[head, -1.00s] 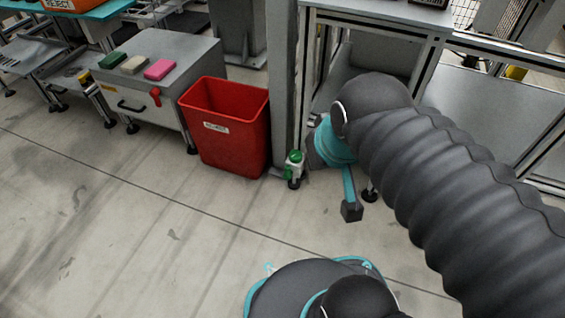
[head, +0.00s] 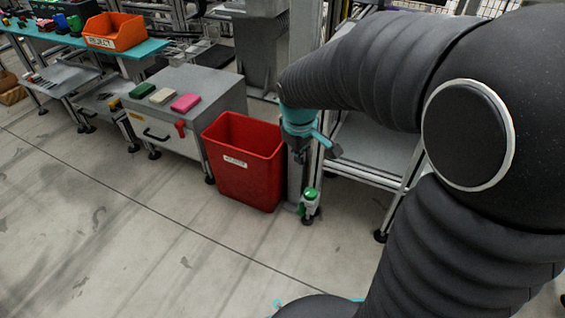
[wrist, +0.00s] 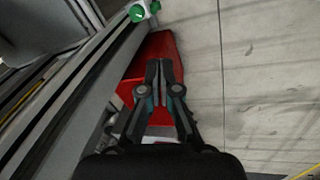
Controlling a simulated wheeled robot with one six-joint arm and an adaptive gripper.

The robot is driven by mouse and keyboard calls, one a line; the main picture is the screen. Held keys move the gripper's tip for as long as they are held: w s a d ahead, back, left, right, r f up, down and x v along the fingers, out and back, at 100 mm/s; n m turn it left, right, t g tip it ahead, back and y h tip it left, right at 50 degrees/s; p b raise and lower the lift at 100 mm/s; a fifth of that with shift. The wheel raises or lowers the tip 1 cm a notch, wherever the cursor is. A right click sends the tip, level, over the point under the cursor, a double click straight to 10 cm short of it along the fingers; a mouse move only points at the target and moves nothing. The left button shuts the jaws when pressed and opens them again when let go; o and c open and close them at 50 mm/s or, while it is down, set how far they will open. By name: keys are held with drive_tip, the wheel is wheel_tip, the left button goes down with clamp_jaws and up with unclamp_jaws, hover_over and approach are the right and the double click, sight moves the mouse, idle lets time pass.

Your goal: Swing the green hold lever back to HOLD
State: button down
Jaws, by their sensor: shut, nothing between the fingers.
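No green hold lever can be made out for sure in either view. My gripper (wrist: 158,66) is shut and empty, pointing over the red bin in the wrist view.
The red bin (head: 243,170) stands left of the post (head: 304,60). An orange REJECT bin (head: 115,33) sits on a teal-topped bench (head: 150,47). The floor in front is clear.

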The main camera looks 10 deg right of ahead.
sight(302, 208)
drive_tip(key=w+a+f+n+g+p, duration=0.1)
drive_tip(key=w+f+n, duration=0.3)
drive_tip(key=f, duration=0.8)
drive_tip(key=w+a+f+n+g+h+p, duration=0.1)
drive_tip(key=w+a+f+n+g+p, duration=0.1)
drive_tip(key=w+f, duration=0.6)
wheel_tip(302, 208, down, 5)
drive_tip(key=a+n, duration=0.1)
drive_tip(key=n, duration=0.1)
drive_tip(key=shift+a+n+h, duration=0.3)
drive_tip(key=shift+a+n, duration=0.1)
drive_tip(key=shift+f, duration=0.1)
drive_tip(key=d+f, duration=0.6)
drive_tip(key=f, duration=0.3)
drive_tip(key=shift+s+d+f+b, duration=0.2)
drive_tip(key=shift+s+b, duration=0.15)
drive_tip(key=shift+s, duration=0.1)
drive_tip(key=shift+a+r, duration=0.1)
drive_tip(key=shift+a, duration=0.05)
